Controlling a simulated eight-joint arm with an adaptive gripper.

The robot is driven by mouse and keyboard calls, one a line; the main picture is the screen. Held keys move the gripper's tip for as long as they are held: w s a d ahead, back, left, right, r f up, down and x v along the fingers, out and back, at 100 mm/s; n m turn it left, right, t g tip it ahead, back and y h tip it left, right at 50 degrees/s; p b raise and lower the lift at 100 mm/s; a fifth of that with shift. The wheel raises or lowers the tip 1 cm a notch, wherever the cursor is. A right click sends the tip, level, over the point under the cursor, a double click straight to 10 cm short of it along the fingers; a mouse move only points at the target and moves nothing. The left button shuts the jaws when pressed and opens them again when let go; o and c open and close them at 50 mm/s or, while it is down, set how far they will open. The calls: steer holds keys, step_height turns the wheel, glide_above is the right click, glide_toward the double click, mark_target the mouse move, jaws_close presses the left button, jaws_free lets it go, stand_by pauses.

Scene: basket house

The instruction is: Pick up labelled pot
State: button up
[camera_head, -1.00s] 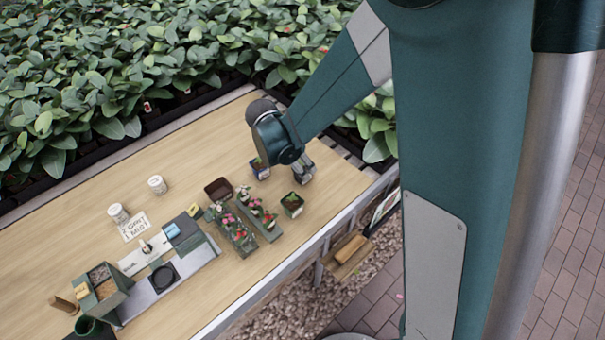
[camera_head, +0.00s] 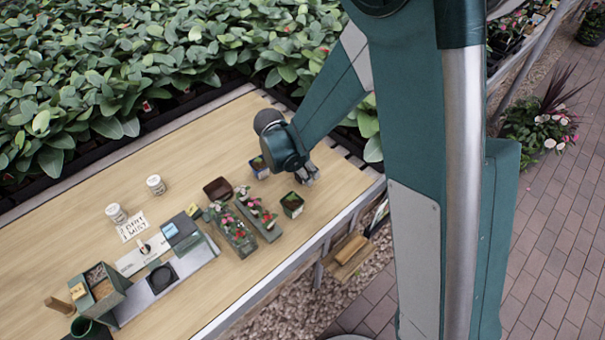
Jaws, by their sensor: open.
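My wrist hides part of the table behind the gripper.
The table's right end is mostly bare.

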steer(key=shift+c, duration=0.5)
steer(key=c, duration=0.9)
steer(key=shift+r, duration=0.1)
steer(key=shift+r+p, duration=1.1)
steer(key=shift+r, duration=3.85)
